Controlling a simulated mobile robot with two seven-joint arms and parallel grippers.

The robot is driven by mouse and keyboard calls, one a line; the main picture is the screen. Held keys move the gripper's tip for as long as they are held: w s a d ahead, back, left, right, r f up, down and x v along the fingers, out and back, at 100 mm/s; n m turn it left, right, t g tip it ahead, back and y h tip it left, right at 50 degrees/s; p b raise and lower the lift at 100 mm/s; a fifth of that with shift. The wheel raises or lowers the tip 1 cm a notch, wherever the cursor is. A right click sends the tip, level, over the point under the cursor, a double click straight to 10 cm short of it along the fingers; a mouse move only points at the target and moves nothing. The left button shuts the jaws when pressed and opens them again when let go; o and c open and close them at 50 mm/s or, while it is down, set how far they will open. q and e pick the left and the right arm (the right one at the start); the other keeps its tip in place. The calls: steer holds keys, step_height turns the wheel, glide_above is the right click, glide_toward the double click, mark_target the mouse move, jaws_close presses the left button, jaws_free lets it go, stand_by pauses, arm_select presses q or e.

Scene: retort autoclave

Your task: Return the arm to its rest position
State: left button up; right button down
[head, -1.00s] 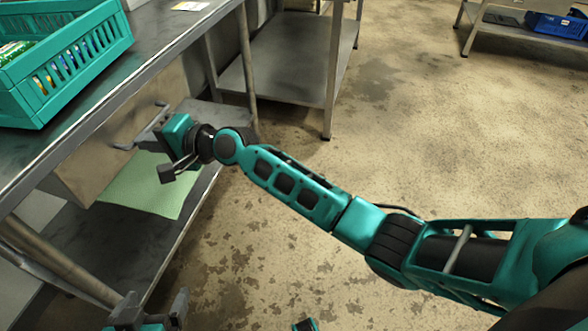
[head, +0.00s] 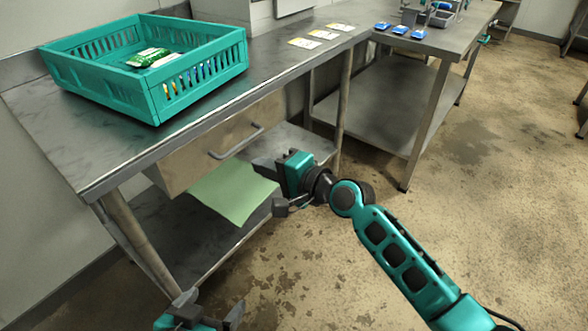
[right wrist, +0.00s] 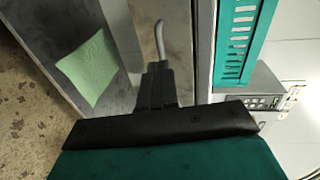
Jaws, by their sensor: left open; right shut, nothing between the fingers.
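My right arm reaches in from the lower right of the head view. Its gripper (head: 260,166) is beside the drawer front, just right of and below the drawer's bar handle (head: 236,143), with a small gap. In the right wrist view its fingers (right wrist: 157,84) are together and empty, and the handle (right wrist: 160,38) shows beyond the tips. The drawer (head: 215,152) under the tabletop looks shut or nearly so. My left gripper (head: 208,308) is at the bottom edge of the head view, open and empty, partly cut off.
A teal crate (head: 105,88) with packets stands on the steel table (head: 265,75). Flat cards (head: 322,34) and blue packets (head: 400,31) lie farther along. A green cloth (head: 235,190) lies on the lower shelf. The floor (head: 480,190) on the right is clear.

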arm_select(q)
steer(key=s+a+r+p, duration=0.1)
steer(key=a+r+p, duration=0.2)
steer(key=r+p, duration=0.6)
steer(key=p, duration=0.3)
steer(key=shift+a+y+p, duration=0.15)
steer(key=shift+y+p, duration=0.2)
steer(key=shift+y, duration=0.05)
arm_select(e)
steer(key=s+d+f+n+h, duration=0.2)
steer(key=s+d+n+h, duration=0.1)
steer(key=s+d, duration=0.4)
steer(key=s+d+f+n+h, duration=0.1)
steer(key=s+d+n+h, duration=0.2)
steer(key=s+d, duration=0.5)
steer(key=s+d+f+n+t+h, duration=0.1)
steer(key=s+d+f+n+h, duration=0.1)
steer(key=s+d+n+h, duration=0.2)
steer(key=s+d, duration=0.3)
steer(key=shift+s+d+f, duration=0.3)
steer(key=shift+d, duration=0.05)
arm_select(q)
steer(key=shift+r, duration=0.1)
